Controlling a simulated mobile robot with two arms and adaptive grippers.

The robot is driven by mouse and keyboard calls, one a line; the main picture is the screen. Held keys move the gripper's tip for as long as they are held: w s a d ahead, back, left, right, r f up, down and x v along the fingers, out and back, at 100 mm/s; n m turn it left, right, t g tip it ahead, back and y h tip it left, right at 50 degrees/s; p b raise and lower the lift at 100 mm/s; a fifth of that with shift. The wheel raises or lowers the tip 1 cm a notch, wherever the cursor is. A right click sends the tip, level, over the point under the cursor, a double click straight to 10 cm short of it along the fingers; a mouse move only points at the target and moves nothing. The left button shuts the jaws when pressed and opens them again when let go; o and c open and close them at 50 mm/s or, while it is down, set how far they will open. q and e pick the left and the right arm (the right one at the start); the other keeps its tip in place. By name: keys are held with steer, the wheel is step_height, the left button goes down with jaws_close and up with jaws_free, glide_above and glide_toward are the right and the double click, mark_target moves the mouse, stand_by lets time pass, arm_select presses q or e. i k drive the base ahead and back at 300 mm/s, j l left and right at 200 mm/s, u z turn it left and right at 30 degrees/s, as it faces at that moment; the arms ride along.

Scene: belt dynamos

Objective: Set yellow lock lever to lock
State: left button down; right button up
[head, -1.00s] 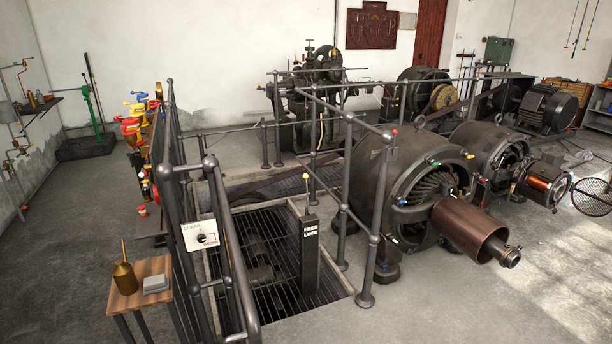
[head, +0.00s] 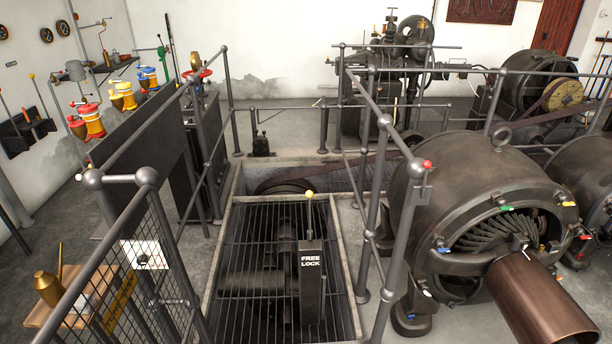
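The lock lever is a thin rod with a yellow knob (head: 309,194). It stands nearly upright from the top of a dark post (head: 311,283) marked FREE and LOCK in white letters. The post stands at the right side of a barred pit grating (head: 253,255), inside the railings. Which of the two marked positions the lever is in, I cannot tell. Neither of my grippers shows in the head view.
Railings (head: 378,225) flank the pit on the right, and a mesh guard rail (head: 118,268) stands at the front left. A large dynamo (head: 425,180) stands to the right. A small wooden table (head: 50,315) with a brass oil can (head: 48,288) is at the lower left.

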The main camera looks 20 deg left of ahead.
mark_target(309, 194)
steer(key=i+u, duration=0.15)
steer(key=i, duration=0.95)
